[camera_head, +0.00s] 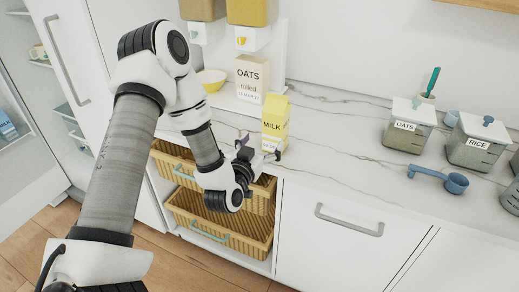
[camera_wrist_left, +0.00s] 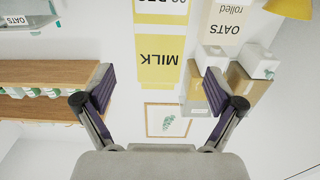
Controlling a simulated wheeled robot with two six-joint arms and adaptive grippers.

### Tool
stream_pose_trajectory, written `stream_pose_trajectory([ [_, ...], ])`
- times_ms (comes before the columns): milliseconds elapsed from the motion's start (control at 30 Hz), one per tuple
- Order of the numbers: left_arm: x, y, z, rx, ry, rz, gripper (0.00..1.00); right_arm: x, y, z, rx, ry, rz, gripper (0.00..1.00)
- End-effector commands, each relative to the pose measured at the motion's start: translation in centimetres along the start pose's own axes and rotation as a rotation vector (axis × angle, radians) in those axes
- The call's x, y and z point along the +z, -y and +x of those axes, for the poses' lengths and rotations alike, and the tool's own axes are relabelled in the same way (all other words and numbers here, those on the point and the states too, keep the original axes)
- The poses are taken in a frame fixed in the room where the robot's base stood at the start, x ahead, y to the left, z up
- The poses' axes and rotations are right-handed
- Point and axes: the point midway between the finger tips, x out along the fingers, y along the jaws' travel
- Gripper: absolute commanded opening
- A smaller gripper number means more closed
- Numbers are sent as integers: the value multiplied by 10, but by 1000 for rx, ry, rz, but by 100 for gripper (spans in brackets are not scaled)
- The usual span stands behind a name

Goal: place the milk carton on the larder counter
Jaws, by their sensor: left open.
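The yellow and cream milk carton (camera_head: 275,122) stands upright near the front edge of the marble larder counter (camera_head: 330,140). My left gripper (camera_head: 260,149) is open, low at the front of the carton, with its fingers spread to either side. In the left wrist view, which is upside down, the milk carton (camera_wrist_left: 160,60) shows centred between the two open fingers (camera_wrist_left: 160,92), with clear gaps on both sides. The carton's lower front is partly hidden by the gripper in the head view. My right gripper is not in view.
An oats carton (camera_head: 252,78) and a yellow bowl (camera_head: 212,80) stand behind, below the dispensers (camera_head: 240,35). Oats (camera_head: 408,128) and rice (camera_head: 478,142) canisters and a blue scoop (camera_head: 440,178) are at right. Wicker baskets (camera_head: 215,215) sit below. The counter right of the milk is clear.

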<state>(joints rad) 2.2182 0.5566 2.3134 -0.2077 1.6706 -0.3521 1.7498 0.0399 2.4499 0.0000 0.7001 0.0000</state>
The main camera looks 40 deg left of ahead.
Motion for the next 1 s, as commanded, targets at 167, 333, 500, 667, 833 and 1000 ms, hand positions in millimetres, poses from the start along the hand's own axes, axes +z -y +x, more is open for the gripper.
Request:
stream_pose_trajectory([
  [167, 3, -1, -25, 3, 7, 0, 93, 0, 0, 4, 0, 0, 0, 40],
  [333, 72, -34, -46, 103, 263, 21, 93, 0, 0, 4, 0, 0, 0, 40],
  [500, 218, -75, -150, 222, 881, 66, 93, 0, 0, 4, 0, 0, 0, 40],
  [667, 291, -75, -276, 203, 1383, 126, 93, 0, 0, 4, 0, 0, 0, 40],
  [833, 304, -68, -327, 164, 1571, 156, 93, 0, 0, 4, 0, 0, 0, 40],
  [1000, 304, -68, -327, 163, 1571, 155, 93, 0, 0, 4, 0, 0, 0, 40],
])
